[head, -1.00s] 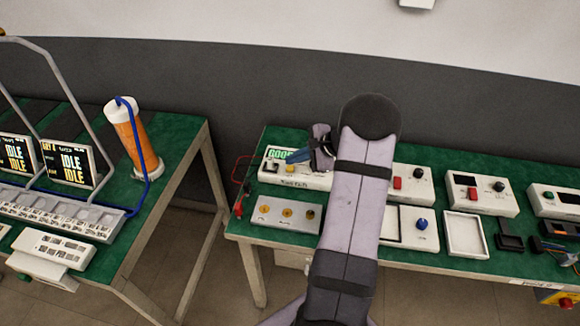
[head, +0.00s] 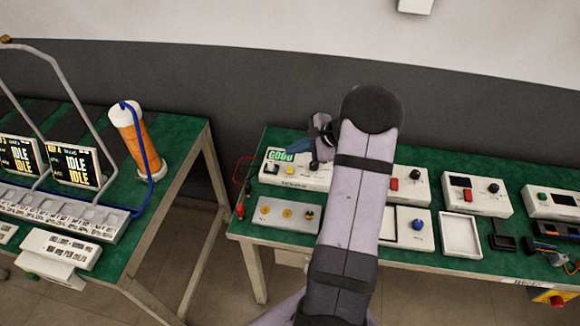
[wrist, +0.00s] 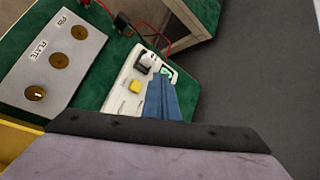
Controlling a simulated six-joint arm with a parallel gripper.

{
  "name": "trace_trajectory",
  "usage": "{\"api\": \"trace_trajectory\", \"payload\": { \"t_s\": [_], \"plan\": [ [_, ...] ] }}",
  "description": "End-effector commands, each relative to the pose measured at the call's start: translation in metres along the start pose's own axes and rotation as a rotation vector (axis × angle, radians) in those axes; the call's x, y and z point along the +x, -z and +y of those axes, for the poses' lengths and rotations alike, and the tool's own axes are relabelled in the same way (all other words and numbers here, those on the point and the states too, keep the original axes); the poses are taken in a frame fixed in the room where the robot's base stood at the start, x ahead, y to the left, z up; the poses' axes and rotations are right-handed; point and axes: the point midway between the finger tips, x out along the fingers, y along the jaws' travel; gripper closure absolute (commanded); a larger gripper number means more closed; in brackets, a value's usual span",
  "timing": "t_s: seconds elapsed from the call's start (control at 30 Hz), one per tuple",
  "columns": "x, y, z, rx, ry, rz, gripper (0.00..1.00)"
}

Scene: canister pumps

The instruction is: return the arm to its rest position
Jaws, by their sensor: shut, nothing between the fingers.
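My arm reaches up from the bottom of the head view over the right-hand bench. My gripper (head: 299,156) shows left of the arm's elbow, small and partly hidden, with blue fingers over the back of a white tester box with a green GOOD display (head: 281,156). In the wrist view my gripper's blue fingers (wrist: 165,98) are shut and empty, beside a yellow button on that box (wrist: 122,92). I cannot tell the gap between the fingers and the box.
White control boxes and an empty white tray (head: 461,236) stand to the right. A left bench holds an orange canister (head: 138,142) and IDLE screens (head: 73,165). A floor gap separates the benches.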

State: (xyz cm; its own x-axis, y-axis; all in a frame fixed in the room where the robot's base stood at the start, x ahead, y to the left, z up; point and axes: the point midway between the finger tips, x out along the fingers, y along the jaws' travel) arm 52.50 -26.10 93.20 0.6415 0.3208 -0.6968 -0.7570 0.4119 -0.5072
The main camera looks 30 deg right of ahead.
Motion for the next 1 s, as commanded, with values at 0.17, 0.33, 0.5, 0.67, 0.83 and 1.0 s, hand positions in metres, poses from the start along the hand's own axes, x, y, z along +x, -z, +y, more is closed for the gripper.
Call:
{"api": "trace_trajectory", "payload": {
  "t_s": [0.17, 0.33, 0.5, 0.67, 0.83, 1.0],
  "plan": [
    [0.0, 0.0, 0.0, 0.0, 0.0, 0.0, 1.0],
    [0.0, 0.0, 0.0, 0.0, 0.0, 0.0, 1.0],
    [0.0, 0.0, 0.0, 0.0, 0.0, 0.0, 1.0],
    [0.0, 0.0, 0.0, 0.0, 0.0, 0.0, 1.0],
    [0.004, -0.021, 0.01, -0.064, -0.05, -0.006, 1.0],
    [0.009, -0.081, 0.047, -0.281, -0.207, -0.022, 1.0]
  ]
}}
